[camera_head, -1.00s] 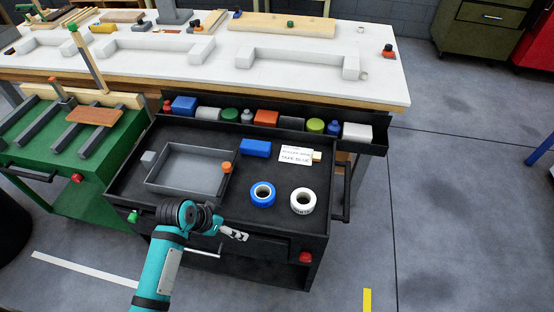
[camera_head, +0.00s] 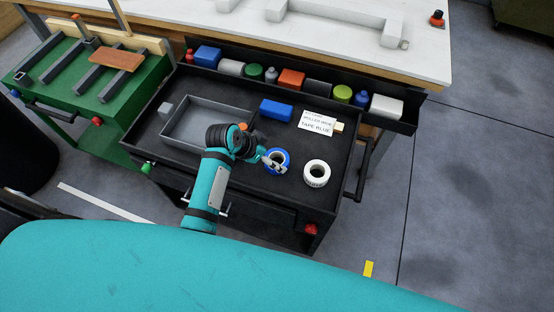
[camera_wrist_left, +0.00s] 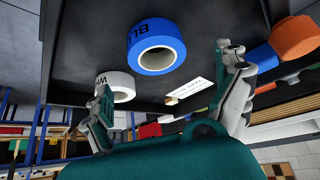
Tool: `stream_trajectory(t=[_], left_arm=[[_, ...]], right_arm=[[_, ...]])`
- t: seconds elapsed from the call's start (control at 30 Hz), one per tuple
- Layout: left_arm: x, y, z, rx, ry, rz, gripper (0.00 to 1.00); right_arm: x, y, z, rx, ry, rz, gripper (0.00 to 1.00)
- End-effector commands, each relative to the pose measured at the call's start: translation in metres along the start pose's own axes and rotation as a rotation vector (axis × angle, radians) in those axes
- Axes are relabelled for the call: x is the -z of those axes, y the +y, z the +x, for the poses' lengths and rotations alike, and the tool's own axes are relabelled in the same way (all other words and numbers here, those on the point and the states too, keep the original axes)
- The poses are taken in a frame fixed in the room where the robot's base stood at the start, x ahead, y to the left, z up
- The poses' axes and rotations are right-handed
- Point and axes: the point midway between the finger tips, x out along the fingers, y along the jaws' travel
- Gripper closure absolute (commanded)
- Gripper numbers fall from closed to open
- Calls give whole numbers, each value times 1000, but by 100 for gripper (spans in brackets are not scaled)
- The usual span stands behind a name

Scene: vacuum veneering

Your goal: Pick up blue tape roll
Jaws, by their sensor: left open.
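The blue tape roll (camera_head: 280,157) lies on the black cart top in the head view, partly covered by my left gripper. In the left wrist view the blue tape roll (camera_wrist_left: 157,47) shows large, ahead of the fingers, with dark lettering on its side. My left gripper (camera_head: 275,164) is over the near side of the roll. It is open, and its two fingers stand wide apart in the left wrist view (camera_wrist_left: 170,85). Nothing is between the fingertips, and I cannot tell whether they touch the roll. My right gripper is not in view.
A white tape roll (camera_head: 316,173) lies right of the blue one. A label card (camera_head: 316,124) and a blue block (camera_head: 277,110) lie behind. A grey tray (camera_head: 180,140) is left, with an orange item (camera_head: 243,127) by its edge. Several containers line the rear shelf.

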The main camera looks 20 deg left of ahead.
Motion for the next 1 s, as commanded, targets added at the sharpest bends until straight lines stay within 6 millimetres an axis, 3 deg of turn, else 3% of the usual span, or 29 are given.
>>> stream_trajectory(t=[0.23, 0.5, 0.8, 1.0], left_arm=[[-1, 1, 18, -2, -1, -2, 0], [-5, 2, 55, -1, -1, -3, 0], [-5, 1, 61, 2, -1, -1, 0], [-5, 2, 61, 1, -1, -1, 24]], right_arm=[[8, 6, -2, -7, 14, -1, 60], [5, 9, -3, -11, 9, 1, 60], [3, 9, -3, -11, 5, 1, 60], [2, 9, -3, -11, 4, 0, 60]])
